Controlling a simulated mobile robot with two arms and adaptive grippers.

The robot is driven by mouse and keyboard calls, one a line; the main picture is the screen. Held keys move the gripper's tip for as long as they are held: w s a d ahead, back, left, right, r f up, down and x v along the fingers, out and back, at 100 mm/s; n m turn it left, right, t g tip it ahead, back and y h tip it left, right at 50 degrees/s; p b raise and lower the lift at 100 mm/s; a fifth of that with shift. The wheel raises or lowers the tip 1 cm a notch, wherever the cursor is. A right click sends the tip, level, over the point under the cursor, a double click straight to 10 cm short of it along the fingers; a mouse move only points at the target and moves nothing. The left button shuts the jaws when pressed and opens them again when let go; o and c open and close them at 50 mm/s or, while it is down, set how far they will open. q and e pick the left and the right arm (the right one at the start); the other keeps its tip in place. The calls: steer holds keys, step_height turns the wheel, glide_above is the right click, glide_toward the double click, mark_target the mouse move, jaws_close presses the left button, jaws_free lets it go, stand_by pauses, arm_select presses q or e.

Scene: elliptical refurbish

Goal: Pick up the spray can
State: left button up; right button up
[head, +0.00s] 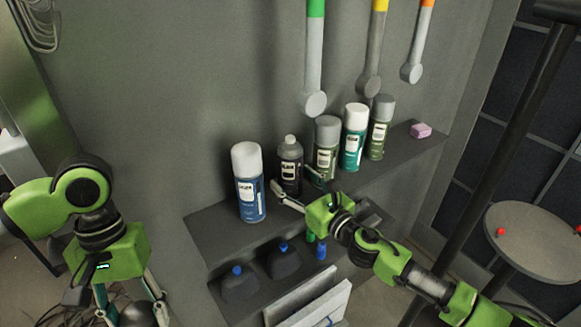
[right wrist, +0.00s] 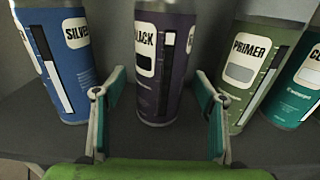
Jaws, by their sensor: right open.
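Several spray cans stand upright in a row on a grey shelf (head: 222,232). They are a blue can labelled SILVER (head: 250,190), a dark can labelled BLACK (head: 289,165), an olive can labelled PRIMER (head: 326,152), a teal can (head: 353,145) and another olive can (head: 378,138). My right gripper (head: 298,184) is open in front of the black can. In the right wrist view, the black can (right wrist: 163,60) stands between and beyond the open fingers (right wrist: 162,82); no grip shows. My left gripper (head: 118,300) hangs at lower left, its fingertips cut off by the frame.
The silver can (right wrist: 62,55) and primer can (right wrist: 248,75) stand close beside the fingers. A pink block (head: 420,130) lies at the shelf's right end. Dark blue-capped bottles (head: 284,262) sit below. Tools (head: 314,60) hang above. A round table (head: 535,235) stands at right.

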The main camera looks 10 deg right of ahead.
arm_select(q)
steer(key=shift+a+r, duration=0.1)
steer(key=shift+r, duration=0.1)
arm_select(e)
steer(key=shift+x, duration=1.05)
steer(key=c, duration=1.4)
steer(key=shift+o, duration=0.2)
steer(key=shift+r, duration=0.1)
